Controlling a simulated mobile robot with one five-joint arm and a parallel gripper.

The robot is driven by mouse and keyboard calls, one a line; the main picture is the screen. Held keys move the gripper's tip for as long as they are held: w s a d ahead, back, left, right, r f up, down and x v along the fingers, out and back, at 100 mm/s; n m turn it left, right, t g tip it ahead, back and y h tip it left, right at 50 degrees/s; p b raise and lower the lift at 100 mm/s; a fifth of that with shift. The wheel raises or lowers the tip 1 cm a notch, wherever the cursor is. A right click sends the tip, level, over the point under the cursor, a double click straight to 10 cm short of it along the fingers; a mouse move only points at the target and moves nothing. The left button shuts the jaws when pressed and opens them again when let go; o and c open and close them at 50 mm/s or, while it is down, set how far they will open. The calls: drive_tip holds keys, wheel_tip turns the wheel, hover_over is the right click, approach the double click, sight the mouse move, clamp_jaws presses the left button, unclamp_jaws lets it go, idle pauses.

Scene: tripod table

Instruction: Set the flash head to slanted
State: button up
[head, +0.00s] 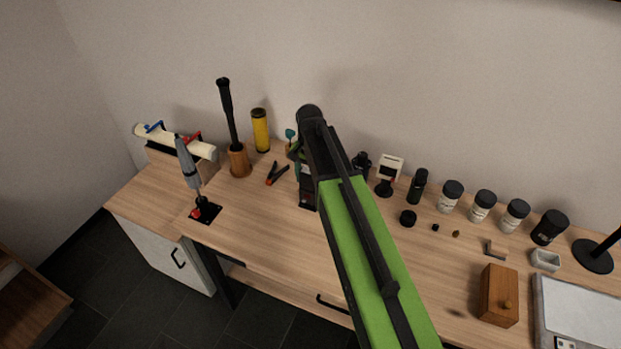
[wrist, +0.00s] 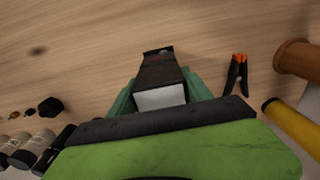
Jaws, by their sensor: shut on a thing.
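The flash (wrist: 158,68) is a dark block with a pale panel on its near end, in the middle of the wrist view. The green fingers of my gripper (wrist: 160,97) lie on both sides of the pale end, shut on this flash head. In the head view, a dark lower part of the flash (head: 308,197) shows on the table, left of my arm. There, my gripper (head: 299,166) is mostly behind my black and green arm, which hides the flash's upper part. I cannot tell the head's exact angle.
A red-tipped clamp (head: 277,173) lies left of the flash, near a wooden holder (head: 239,160) and a yellow cylinder (head: 260,130). A small white-faced device (head: 390,168) and several jars stand to the right. The table front (head: 265,230) is clear.

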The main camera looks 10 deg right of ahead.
drive_tip(key=shift+s+a, duration=0.1)
drive_tip(key=shift+a, duration=0.3)
drive_tip(key=shift+s+a+f+t+h, duration=0.1)
drive_tip(key=shift+s+t+h, duration=0.15)
drive_tip(key=shift+t+h, duration=0.25)
drive_tip(key=t, duration=0.1)
drive_tip(key=h+b, duration=0.1)
drive_tip(key=t+b, duration=0.1)
drive_tip(key=shift+s+a+f+t, duration=0.25)
drive_tip(key=shift+s+t, duration=0.05)
drive_tip(key=shift+s, duration=0.1)
drive_tip(key=t+h+b, duration=0.1)
drive_tip(key=b, duration=0.1)
drive_tip(key=t+h+b, duration=0.1)
drive_tip(key=shift+s+a+f+b, duration=0.15)
drive_tip(key=shift+s+a+b, duration=0.05)
drive_tip(key=shift+b, duration=0.15)
drive_tip(key=shift+t+h+b, duration=0.5)
drive_tip(key=shift+t+b, duration=0.2)
drive_tip(key=shift+b, duration=0.1)
drive_tip(key=shift+a, duration=0.15)
drive_tip(key=o, duration=1.4)
drive_tip(key=shift+c, duration=0.2)
